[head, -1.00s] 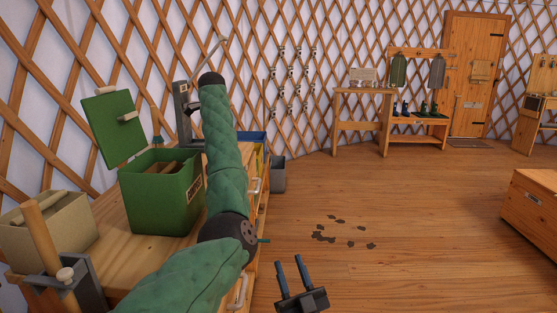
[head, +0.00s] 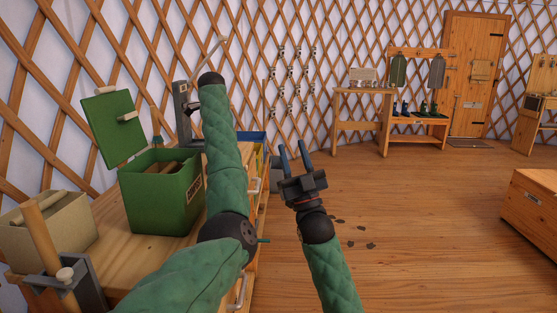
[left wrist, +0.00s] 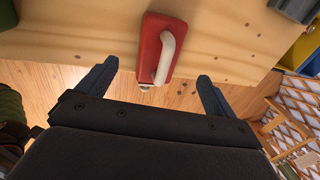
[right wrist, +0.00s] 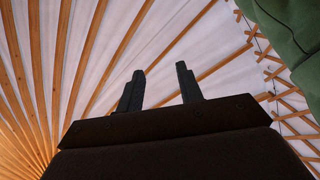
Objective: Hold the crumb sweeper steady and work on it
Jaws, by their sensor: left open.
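The crumb sweeper, a red block with a white curved handle (left wrist: 165,52), lies on the wooden bench top near its edge in the left wrist view. My left gripper (left wrist: 158,70) is open, its two fingers on either side of the sweeper in the picture and apart from it. In the head view my green left arm hides the sweeper and the left gripper. My right gripper (head: 292,145) is raised in front of the floor, right of the bench, with fingers spread and nothing between them. In the right wrist view (right wrist: 160,69) it points up toward the roof poles.
On the bench (head: 108,248) stand a green box (head: 160,205) with its lid up, a beige bin (head: 75,235) and a grey holder with a wooden rod (head: 45,238). Dark spots (head: 360,243) lie on the floor. A wooden chest (head: 530,205) stands at right. The middle floor is open.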

